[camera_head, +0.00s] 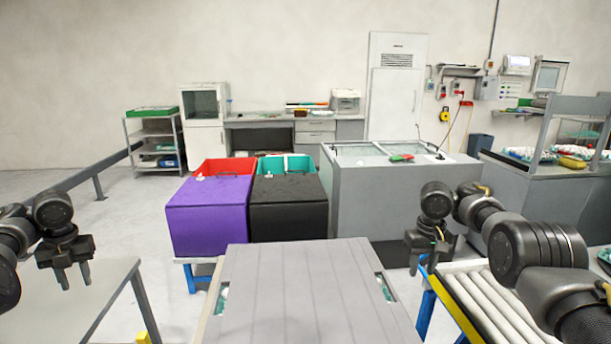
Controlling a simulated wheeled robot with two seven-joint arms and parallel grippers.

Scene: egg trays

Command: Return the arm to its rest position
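My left gripper (74,280) hangs at the left, pointing down above a pale table (60,310). Its two fingers are apart with nothing between them. My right gripper (425,268) hangs at the right, pointing down between the grey slatted surface and the roller conveyor. Its fingers look apart and empty. Both arms are bent and held clear of the surfaces. No egg tray can be made out.
A grey slatted surface (310,295) with side slots lies front centre. Behind it stand a purple bin (208,215), a black bin (288,210) and a large grey chest (405,190). A roller conveyor (490,300) is front right. Open floor lies at left.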

